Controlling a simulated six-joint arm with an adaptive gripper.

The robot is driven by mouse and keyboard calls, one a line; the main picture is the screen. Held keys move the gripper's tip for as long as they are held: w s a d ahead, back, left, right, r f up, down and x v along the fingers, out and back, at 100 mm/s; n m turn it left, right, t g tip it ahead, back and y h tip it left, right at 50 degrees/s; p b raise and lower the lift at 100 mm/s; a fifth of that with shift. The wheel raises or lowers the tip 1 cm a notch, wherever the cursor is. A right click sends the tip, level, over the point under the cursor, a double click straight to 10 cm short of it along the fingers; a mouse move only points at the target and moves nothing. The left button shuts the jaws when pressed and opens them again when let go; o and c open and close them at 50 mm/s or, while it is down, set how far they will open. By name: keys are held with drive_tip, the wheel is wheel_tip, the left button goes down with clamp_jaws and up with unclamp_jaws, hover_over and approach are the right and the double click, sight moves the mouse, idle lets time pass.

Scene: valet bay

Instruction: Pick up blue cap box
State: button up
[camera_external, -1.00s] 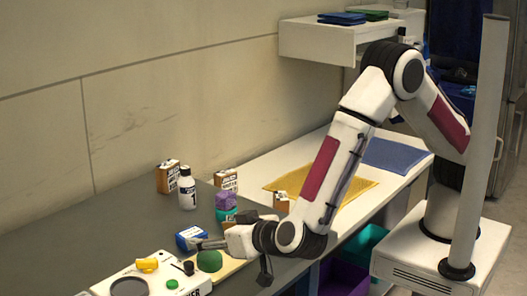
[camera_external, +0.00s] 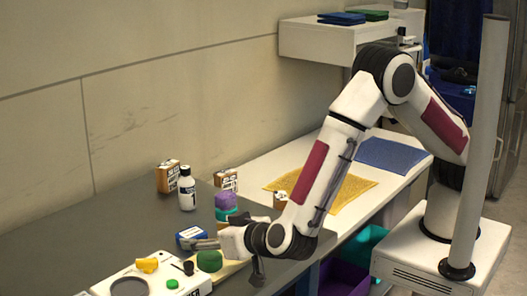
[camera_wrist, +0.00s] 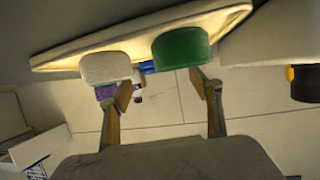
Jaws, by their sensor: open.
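The blue cap box (camera_external: 190,234) is a small blue box with a pale label on the grey bench, near its front part. My gripper (camera_external: 203,244) is low over the bench, pointing left, right beside the box in the outside view and partly overlapping it. Its jaws are open. In the wrist view the two fingers (camera_wrist: 166,80) stand apart, with a green rounded block (camera_wrist: 181,47) and a white rounded block (camera_wrist: 106,67) beyond them. A small strip of blue (camera_wrist: 148,67) shows between these blocks, mostly hidden; it may be the box. I cannot see contact.
The green block (camera_external: 209,261) sits on a pale board just in front of my gripper. A white device (camera_external: 125,284) stands at front left. A white bottle (camera_external: 187,190), a brown box (camera_external: 167,177) and a purple block (camera_external: 226,201) stand behind. The bench's left part is clear.

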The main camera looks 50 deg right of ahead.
sight(193, 234)
drive_tip(key=shift+x, duration=2.6)
drive_tip(key=shift+d+r, duration=0.1)
drive_tip(key=shift+r, duration=0.05)
drive_tip(key=shift+c, duration=0.4)
drive_tip(key=c, duration=1.1)
